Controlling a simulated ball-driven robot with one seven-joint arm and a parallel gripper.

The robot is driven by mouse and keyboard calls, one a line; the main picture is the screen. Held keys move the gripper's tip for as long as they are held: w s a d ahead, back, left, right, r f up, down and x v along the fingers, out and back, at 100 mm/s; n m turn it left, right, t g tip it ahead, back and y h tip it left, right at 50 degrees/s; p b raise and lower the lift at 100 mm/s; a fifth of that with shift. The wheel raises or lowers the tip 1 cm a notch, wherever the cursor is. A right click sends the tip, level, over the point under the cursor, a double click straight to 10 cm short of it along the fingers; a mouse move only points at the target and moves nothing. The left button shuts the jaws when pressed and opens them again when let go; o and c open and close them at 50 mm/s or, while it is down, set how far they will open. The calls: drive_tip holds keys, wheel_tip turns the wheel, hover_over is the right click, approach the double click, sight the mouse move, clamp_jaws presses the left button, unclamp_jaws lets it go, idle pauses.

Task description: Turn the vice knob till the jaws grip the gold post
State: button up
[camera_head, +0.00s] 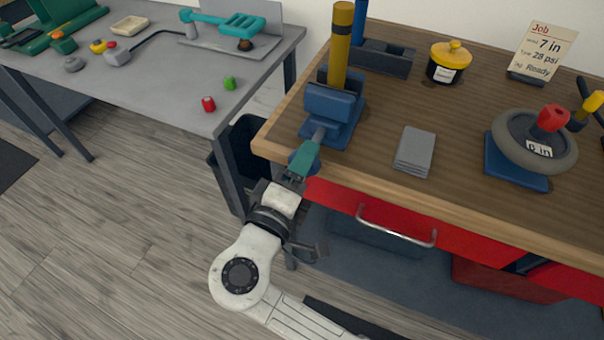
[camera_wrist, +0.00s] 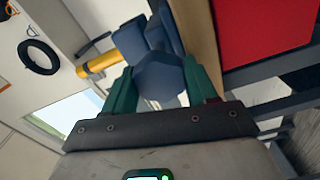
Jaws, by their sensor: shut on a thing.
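The blue vice (camera_head: 327,115) stands at the left front corner of the wooden bench, its screw (camera_head: 318,134) pointing toward me. The gold post (camera_head: 341,48) stands upright between its jaws. I cannot tell whether both jaws touch it. My gripper (camera_head: 303,161), with teal fingers, is at the screw's front end, just off the bench edge. In the wrist view, the blue vice knob (camera_wrist: 158,80) sits between my fingers (camera_wrist: 156,92), which are shut on it. The gold post (camera_wrist: 101,64) shows beyond, to the left. In the head view my fingers mostly hide the knob.
On the bench (camera_head: 380,115) are grey sheets (camera_head: 414,151), a black pot with a yellow lid (camera_head: 447,65), a wheel on a blue stand (camera_head: 535,140) and a job card (camera_head: 543,50). A red drawer (camera_head: 370,213) lies below. A grey table (camera_head: 160,85) stands at left.

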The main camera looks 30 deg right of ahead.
drive_tip(key=m+b, duration=0.3)
drive_tip(key=b, duration=0.1)
drive_tip(key=m+b, duration=0.2)
drive_tip(key=shift+a+f+m, duration=0.1)
drive_tip(key=shift+f+m, duration=0.2)
drive_tip(key=shift+f, duration=0.05)
drive_tip(key=m+b, duration=0.6)
drive_tip(key=b, duration=0.2)
drive_tip(key=m+b, duration=0.6)
drive_tip(key=b, duration=0.2)
drive_tip(key=shift+r+m, duration=0.1)
drive_tip(key=shift+m, duration=0.2)
drive_tip(key=m+b, duration=0.3)
drive_tip(key=b, duration=0.1)
drive_tip(key=shift+r+m, duration=0.1)
drive_tip(key=shift+m, duration=0.2)
drive_tip(key=shift+r+m+b, duration=0.15)
drive_tip(key=shift+m+b, duration=0.35)
drive_tip(key=shift+b, duration=0.15)
drive_tip(key=o, duration=1)
drive_tip(key=shift+o, duration=0.2)
